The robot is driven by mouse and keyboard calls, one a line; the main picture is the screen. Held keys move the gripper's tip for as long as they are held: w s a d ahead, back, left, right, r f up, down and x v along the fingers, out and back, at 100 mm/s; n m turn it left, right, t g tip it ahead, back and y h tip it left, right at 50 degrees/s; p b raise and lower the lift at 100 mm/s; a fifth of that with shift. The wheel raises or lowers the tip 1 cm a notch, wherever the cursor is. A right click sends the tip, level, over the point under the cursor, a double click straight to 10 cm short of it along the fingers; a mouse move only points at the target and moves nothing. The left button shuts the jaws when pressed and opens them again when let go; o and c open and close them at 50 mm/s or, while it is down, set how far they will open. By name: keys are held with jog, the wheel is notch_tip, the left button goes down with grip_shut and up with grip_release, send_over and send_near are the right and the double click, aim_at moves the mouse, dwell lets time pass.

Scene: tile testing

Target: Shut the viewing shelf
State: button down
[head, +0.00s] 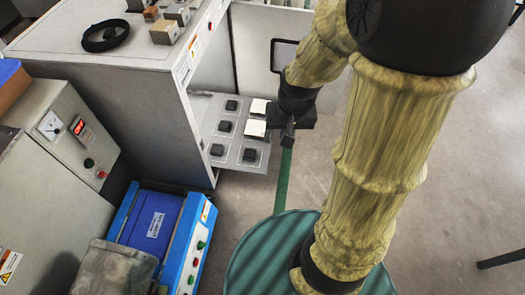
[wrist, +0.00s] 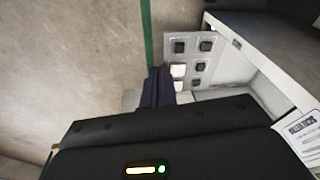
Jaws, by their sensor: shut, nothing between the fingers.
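The viewing shelf (head: 233,153) is a light grey panel pulled out from the side of the white cabinet (head: 178,95). It bears several dark square tiles and white ones. The shelf also shows in the wrist view (wrist: 191,58), beyond and to the right of my fingers. My gripper (head: 288,138) is shut and empty, close by the shelf's outer right edge. In the wrist view my gripper (wrist: 158,88) overlaps the shelf's outer edge. I cannot tell whether it touches.
A blue machine (head: 153,222) with coloured buttons stands below the cabinet at left. A grey unit (head: 60,150) with a red display is beside it. Sample blocks (head: 165,32) and a black ring (head: 105,36) lie on the cabinet top. The floor to the right is mostly clear.

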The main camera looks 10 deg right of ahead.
jog(key=w+d+f+m+g+y+b, duration=0.1)
jog(key=w+d+f+m+y+b, duration=0.15)
jog(key=w+f+m, duration=0.45)
jog(key=w+d+f+m+y+b, duration=0.1)
jog(key=w+d+f+m+b, duration=0.2)
jog(key=w+f, duration=0.8)
jog(key=w+d+f+m+t+y+b, duration=0.1)
jog(key=w+d+f+m+b, duration=0.1)
jog(key=f, duration=0.6)
jog(key=w+d+f+m+y+b, duration=0.1)
jog(key=w+f+m+y+b, duration=0.1)
jog(key=f+m, duration=0.3)
jog(key=w+d+f+m+t+y+b, duration=0.1)
jog(key=w+d+f+m+b, duration=0.1)
jog(key=f, duration=1)
jog(key=shift+w+d+f+m+t+y+b, duration=0.3)
jog(key=shift+d+f+m+y+b, duration=0.1)
jog(key=shift+m+b, duration=0.45)
jog(key=shift+a, duration=0.1)
